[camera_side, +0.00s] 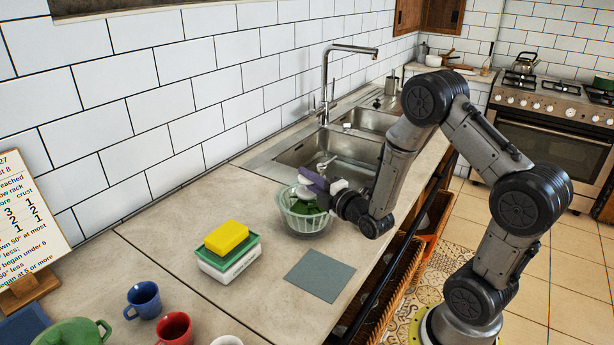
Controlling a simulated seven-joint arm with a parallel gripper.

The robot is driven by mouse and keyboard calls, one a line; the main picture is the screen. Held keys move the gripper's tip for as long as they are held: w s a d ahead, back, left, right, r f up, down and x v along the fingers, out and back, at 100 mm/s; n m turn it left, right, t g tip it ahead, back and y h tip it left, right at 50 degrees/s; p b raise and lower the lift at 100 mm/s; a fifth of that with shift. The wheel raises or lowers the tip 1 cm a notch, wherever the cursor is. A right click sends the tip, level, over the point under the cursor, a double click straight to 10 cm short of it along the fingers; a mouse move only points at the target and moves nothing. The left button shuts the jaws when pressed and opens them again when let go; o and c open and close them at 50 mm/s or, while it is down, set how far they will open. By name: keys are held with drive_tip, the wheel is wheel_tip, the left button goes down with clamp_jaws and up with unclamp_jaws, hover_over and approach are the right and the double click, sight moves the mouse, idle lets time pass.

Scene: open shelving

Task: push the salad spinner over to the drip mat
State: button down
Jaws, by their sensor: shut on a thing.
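The salad spinner (304,222) is a clear, ribbed bowl with green showing inside. It stands upright on the counter just in front of the sink. My gripper (320,187) reaches in from the right, at the bowl's upper right rim. It is shut on the salad spinner, with pale and purple parts over the top; the exact contact is hard to see. The drip mat (319,276) is a flat grey-blue square on the counter, nearer the camera than the spinner. A strip of bare counter lies between them.
A yellow sponge (226,236) lies on a green-and-white stack (228,257) left of the mat. Blue (143,299) and red (174,329) mugs and a green pot (78,332) are at the lower left. The sink (330,158) lies behind the spinner. The counter's front edge is right of the mat.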

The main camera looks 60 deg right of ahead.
drive_tip(key=s+a, duration=1.2)
drive_tip(key=a, duration=0.1)
drive_tip(key=shift+s, duration=0.15)
idle(0.6)
drive_tip(key=shift+a, duration=0.1)
drive_tip(key=c, duration=0.8)
unclamp_jaws()
drive_tip(key=shift+o, duration=0.2)
drive_tip(key=s+a+r, duration=0.1)
drive_tip(key=s+r, duration=0.3)
drive_tip(key=r, duration=0.3)
drive_tip(key=shift+s+a, duration=0.25)
drive_tip(key=shift+s, duration=0.15)
